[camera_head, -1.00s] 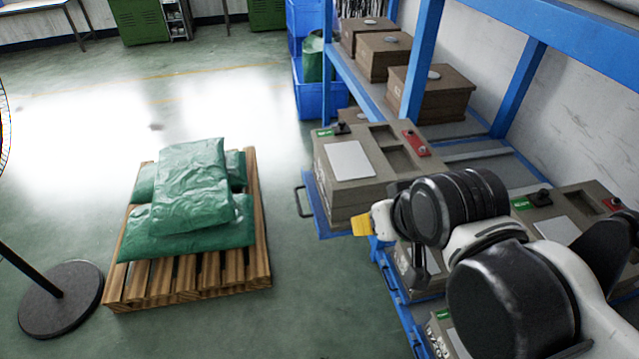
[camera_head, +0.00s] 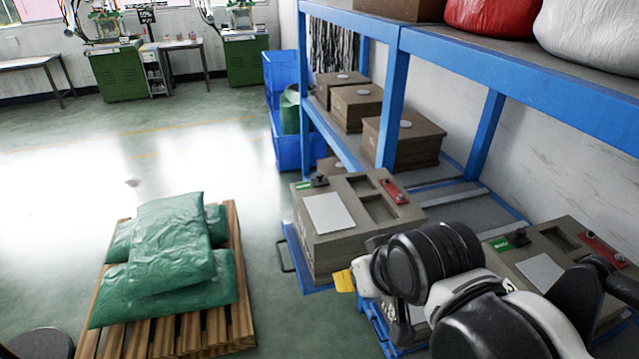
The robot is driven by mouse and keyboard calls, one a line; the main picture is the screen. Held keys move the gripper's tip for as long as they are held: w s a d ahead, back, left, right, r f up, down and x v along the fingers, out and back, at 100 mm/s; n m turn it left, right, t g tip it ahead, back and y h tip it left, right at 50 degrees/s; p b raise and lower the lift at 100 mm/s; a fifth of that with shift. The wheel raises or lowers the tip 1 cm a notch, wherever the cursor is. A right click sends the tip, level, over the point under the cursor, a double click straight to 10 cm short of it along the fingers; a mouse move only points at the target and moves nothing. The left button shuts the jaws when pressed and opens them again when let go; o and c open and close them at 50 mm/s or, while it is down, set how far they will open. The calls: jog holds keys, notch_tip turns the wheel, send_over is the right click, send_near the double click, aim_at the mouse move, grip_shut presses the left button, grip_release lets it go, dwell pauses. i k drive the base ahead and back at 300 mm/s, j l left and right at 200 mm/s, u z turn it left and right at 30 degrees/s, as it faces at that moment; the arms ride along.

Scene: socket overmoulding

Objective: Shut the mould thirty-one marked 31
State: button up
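A grey-brown mould block (camera_head: 335,255) sits on a blue pulled-out tray at the rack's left end. Its top carries a pale plate, a green label, a black knob, dark recesses and a red part. A second similar mould block (camera_head: 535,282) lies to the right, partly behind my arm. I cannot read the number 31 on either. My black and white arm crosses the lower right, in front of the moulds. A yellow piece (camera_head: 344,281) shows at its left end, close to the left block in the picture. My gripper's fingers cannot be made out.
A blue rack (camera_head: 398,95) holds brown boxes (camera_head: 405,142) and, higher, red and white sacks (camera_head: 490,15). Green sacks (camera_head: 165,245) lie on a wooden pallet (camera_head: 243,320) at left. Blue bins (camera_head: 290,150) stand behind. Floor between pallet and rack is clear.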

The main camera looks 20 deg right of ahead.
aim_at(330, 226)
jog(key=i+j, duration=0.15)
jog(key=j, duration=0.25)
jog(key=i+j, duration=0.1)
jog(key=j, duration=0.25)
jog(key=i+j, duration=0.15)
jog(key=j, duration=0.25)
jog(key=z, duration=0.05)
